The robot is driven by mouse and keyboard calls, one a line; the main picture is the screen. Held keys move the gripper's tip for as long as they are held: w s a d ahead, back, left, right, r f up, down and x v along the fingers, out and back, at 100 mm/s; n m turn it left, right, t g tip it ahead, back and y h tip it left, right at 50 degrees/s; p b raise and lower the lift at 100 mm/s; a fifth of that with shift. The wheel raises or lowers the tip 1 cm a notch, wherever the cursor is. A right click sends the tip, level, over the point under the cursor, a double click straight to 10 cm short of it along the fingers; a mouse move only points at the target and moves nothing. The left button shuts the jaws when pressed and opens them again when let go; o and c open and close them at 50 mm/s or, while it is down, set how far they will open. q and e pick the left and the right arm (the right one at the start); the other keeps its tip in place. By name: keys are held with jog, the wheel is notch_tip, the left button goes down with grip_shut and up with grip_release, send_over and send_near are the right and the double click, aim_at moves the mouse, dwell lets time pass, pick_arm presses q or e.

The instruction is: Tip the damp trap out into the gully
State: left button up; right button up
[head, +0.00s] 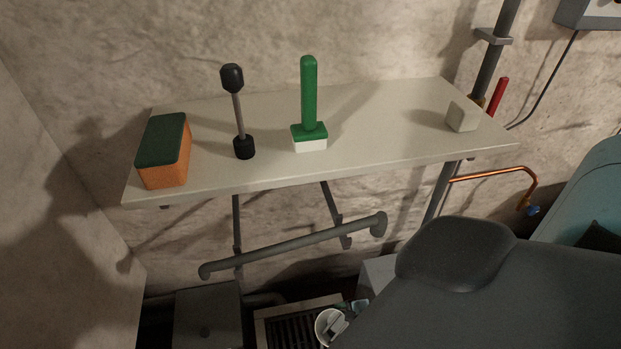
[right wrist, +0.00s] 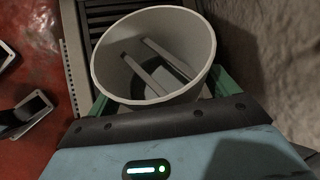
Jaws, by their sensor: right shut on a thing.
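The damp trap looks to be the pale round tub (head: 322,326), low in the head view, with its open mouth showing. In the right wrist view the tub (right wrist: 97,62) fills the middle, and two grey bars show inside it. My right gripper (head: 347,311) is shut on the tub; green parts show at both sides of it in the right wrist view. The gully looks to be the dark grate in a pale frame (head: 289,306) on the floor, just left of the tub. Slats also show behind the tub in the right wrist view (right wrist: 115,12). My left gripper is not in view.
A pale shelf (head: 390,140) stands above, holding an orange-green sponge (head: 163,152), a black-ended tool (head: 239,110), a green-handled brush (head: 309,95) and a pale block (head: 462,115). A grey rail (head: 295,245) runs below it. A grey box (head: 207,318) stands left of the grate.

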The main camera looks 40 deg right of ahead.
jog(key=shift+a+f+h+b, duration=0.2)
jog(key=shift+f+b, duration=0.05)
jog(key=shift+f, duration=0.45)
jog(key=shift+a+f+h+b, duration=0.2)
jog(key=shift+f+b, duration=0.05)
jog(key=shift+f, duration=0.4)
pick_arm(q)
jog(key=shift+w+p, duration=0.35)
jog(key=shift+p, duration=0.05)
pick_arm(e)
jog(key=shift+w+a, duration=0.1)
jog(key=shift+n+h, duration=0.3)
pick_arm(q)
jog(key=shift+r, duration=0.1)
pick_arm(e)
jog(key=shift+a+f+p, duration=0.1)
jog(key=shift+a+p, duration=0.05)
jog(key=shift+p, duration=0.2)
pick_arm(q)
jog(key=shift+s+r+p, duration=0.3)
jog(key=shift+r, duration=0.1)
pick_arm(e)
jog(key=shift+a+h, duration=0.1)
jog(key=shift+h, duration=0.4)
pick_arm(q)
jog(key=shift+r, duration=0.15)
pick_arm(e)
jog(key=shift+a+f+h, duration=0.1)
jog(key=shift+h, duration=0.2)
